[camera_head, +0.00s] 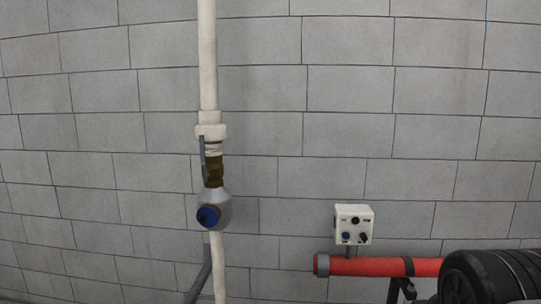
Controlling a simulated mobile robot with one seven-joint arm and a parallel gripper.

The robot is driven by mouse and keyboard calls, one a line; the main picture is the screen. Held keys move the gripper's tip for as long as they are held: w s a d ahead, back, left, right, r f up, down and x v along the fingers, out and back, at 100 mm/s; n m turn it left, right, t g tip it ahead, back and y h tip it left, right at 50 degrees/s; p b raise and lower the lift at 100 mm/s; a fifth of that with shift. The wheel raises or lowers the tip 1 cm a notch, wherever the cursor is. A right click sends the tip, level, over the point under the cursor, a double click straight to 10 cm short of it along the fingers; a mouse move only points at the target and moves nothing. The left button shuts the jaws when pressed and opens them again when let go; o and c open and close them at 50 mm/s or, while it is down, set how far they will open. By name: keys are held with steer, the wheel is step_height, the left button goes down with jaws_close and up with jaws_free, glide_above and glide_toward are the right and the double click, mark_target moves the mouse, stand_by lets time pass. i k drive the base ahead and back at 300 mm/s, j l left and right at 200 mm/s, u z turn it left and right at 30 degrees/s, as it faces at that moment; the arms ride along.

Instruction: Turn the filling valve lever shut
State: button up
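A white vertical pipe (208,65) runs down the wall left of centre. Below its white collar (211,131) sits a small brass-brown valve (214,172). A thin grey lever (203,155) stands roughly upright along the valve's left side, close to the pipe. Under the valve is a grey rounded fitting (221,206) with a dark blue round cap (208,216) facing me. My gripper is not in view, so I see nothing touching the lever.
A dark grey slanted bar (200,275) is beside the lower pipe. At right, a white control box (353,224) stands above a red horizontal pipe (375,266), next to a black ribbed machine (490,275). A grey block wall (345,110) lies behind.

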mark_target(201, 137)
steer(key=i+j, duration=0.1)
steer(key=i, duration=0.3)
steer(key=i+j, duration=0.1)
steer(key=i, duration=0.3)
steer(key=i+j, duration=0.15)
steer(key=j, duration=0.2)
steer(key=i+j, duration=0.15)
steer(key=j, duration=0.15)
steer(key=i+j, duration=0.15)
steer(key=j, duration=0.2)
